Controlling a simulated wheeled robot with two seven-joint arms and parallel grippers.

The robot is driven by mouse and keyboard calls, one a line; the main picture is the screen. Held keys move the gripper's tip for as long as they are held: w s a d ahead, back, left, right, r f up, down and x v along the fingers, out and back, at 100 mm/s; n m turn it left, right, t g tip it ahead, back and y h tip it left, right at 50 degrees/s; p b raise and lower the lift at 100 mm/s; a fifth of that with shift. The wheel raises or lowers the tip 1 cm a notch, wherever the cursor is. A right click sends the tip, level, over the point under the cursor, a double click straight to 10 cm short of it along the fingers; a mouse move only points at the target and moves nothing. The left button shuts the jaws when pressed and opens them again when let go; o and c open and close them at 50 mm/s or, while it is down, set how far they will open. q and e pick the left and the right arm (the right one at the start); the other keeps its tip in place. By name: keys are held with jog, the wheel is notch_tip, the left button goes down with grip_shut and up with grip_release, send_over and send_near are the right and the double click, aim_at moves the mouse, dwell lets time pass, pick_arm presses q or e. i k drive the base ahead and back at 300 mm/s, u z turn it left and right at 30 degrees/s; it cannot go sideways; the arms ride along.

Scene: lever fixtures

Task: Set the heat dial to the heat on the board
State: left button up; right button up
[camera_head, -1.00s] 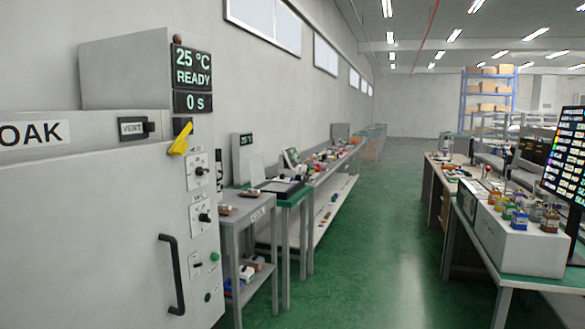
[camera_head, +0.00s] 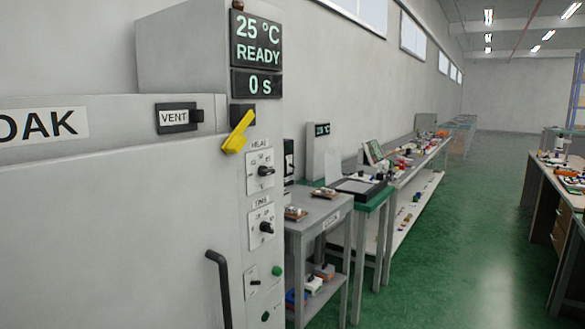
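The heat dial (camera_head: 266,170) is a black knob on a white plate, on the narrow control panel of a large grey oven (camera_head: 110,215) at the left. Its small markings are too blurred to read. Below it is a second similar dial (camera_head: 266,228), labelled something like TIME. The display (camera_head: 257,52) above reads 25 °C, READY and 0 s. A yellow lever (camera_head: 238,132) sits tilted just above the heat dial. No board with a heat setting can be made out. Neither of my grippers is in view.
A black door handle (camera_head: 219,285) stands out from the oven front, left of the panel. A grey cart (camera_head: 322,212) stands close right of the oven, with benches along the wall behind. Green floor (camera_head: 450,250) is open to the right; another bench (camera_head: 558,205) stands at the right edge.

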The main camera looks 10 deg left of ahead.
aim_at(263, 171)
jog(key=u, duration=0.55)
jog(key=i, duration=1)
jog(key=u, duration=0.9)
